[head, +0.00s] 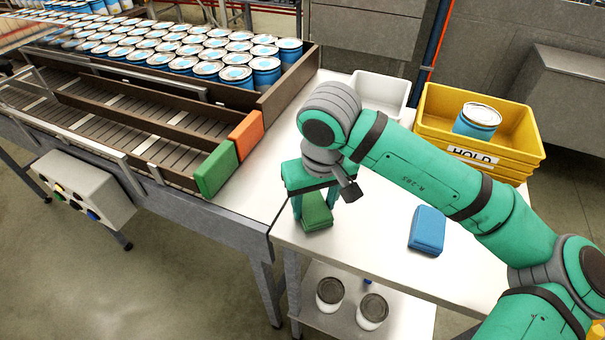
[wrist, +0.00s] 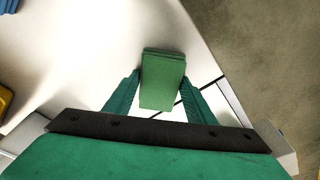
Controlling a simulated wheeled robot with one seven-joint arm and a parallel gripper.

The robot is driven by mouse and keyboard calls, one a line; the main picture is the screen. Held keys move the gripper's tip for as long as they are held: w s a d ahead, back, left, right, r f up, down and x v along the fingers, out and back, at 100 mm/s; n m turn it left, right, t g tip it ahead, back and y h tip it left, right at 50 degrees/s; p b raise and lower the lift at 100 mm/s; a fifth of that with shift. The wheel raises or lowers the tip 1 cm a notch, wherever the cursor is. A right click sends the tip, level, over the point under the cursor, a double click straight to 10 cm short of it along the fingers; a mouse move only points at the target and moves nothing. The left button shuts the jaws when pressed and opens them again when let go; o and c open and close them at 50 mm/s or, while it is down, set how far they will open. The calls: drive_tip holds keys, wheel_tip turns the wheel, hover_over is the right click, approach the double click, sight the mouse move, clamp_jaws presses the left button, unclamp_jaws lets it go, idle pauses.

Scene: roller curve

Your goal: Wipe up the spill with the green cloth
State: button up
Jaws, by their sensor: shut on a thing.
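The green cloth (head: 316,212) is a folded pad near the left edge of the white table (head: 385,270). My gripper (head: 313,200) points down over it and is shut on it, with one finger at each side. In the wrist view the cloth (wrist: 162,78) sits between the two fingers (wrist: 158,95). Whether the cloth touches the table top or hangs just above it, I cannot tell. No spill shows clearly in either view; my arm and gripper hide part of the table.
A blue folded cloth (head: 427,230) lies to the right on the table. A yellow HOLD crate (head: 440,128) with a blue can (head: 477,121) and a white bin (head: 368,86) stand behind. The conveyor (head: 130,110), with green and orange blocks at its end, is left. Two cans sit on the lower shelf.

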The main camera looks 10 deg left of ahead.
drive_tip(key=shift+s+d, duration=0.4)
drive_tip(key=shift+d, duration=0.5)
drive_tip(key=shift+a, duration=0.2)
drive_tip(key=shift+w+a, duration=0.1)
drive_tip(key=shift+a, duration=0.4)
drive_tip(key=shift+w+a, duration=0.35)
drive_tip(key=shift+a, duration=0.45)
drive_tip(key=shift+w+a, duration=0.25)
drive_tip(key=shift+a, duration=0.3)
drive_tip(key=shift+w+a+r, duration=0.1)
drive_tip(key=shift+r, duration=0.05)
wheel_tip(320, 180, up, 2)
drive_tip(key=shift+r, duration=0.15)
drive_tip(key=shift+d+r, duration=0.2)
drive_tip(key=shift+r, duration=0.45)
drive_tip(key=shift+s+a+r, duration=0.1)
drive_tip(key=shift+r, duration=0.45)
drive_tip(key=shift+s+a+r, duration=0.1)
drive_tip(key=shift+r, duration=1.55)
